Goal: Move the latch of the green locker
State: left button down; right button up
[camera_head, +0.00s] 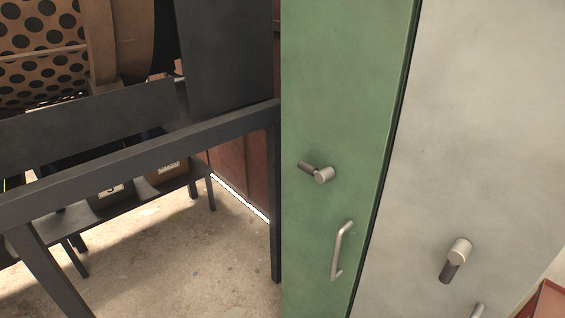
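The green locker (340,100) stands upright in the middle of the head view, its lower part cut off by the frame. Its latch (317,172) has a round silver hub and a short dark lever that points left and slightly up. A silver bar handle (342,250) is mounted below the latch, a little to the right. Neither of my grippers shows in this view, and nothing touches the latch or the handle.
A pale grey locker (480,120) adjoins on the right, with its own latch (456,260) pointing down. A dark metal frame (140,160) with a perforated drum (45,60) fills the left. Bare concrete floor (190,260) shows below. A reddish box (545,305) is at the lower right corner.

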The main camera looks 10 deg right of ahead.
aim_at(323, 175)
jog(key=i+u, duration=0.1)
jog(key=u, duration=0.15)
jog(key=i+l+u, duration=0.1)
jog(key=u, duration=0.15)
jog(key=k+l+u, duration=0.2)
jog(key=l+u, duration=0.25)
jog(key=k+l, duration=0.05)
